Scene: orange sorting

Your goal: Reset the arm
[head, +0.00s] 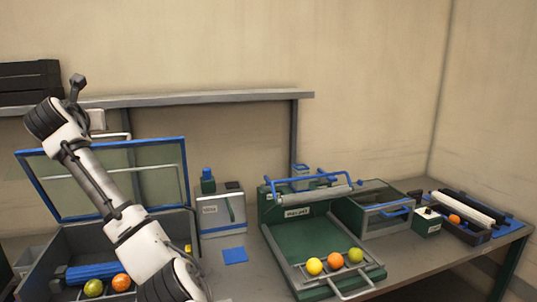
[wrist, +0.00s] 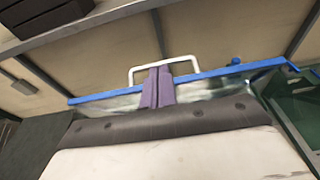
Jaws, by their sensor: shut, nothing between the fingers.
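My gripper (wrist: 158,88) shows in the wrist view with its two purple fingers together and nothing between them. The fingers overlap the white handle (wrist: 132,73) at the blue rim (wrist: 210,74) of the open lid; whether they touch it I cannot tell. In the head view my arm reaches up at the left, in front of the raised glass lid (head: 100,143), and I cannot make out the fingers there. The grey box (head: 85,241) under the lid holds a greenish fruit (head: 93,288) and an orange one (head: 121,282).
Another orange fruit (head: 454,219) lies far right. A shelf (head: 200,100) runs along the wall behind, with a dark crate (head: 30,75).

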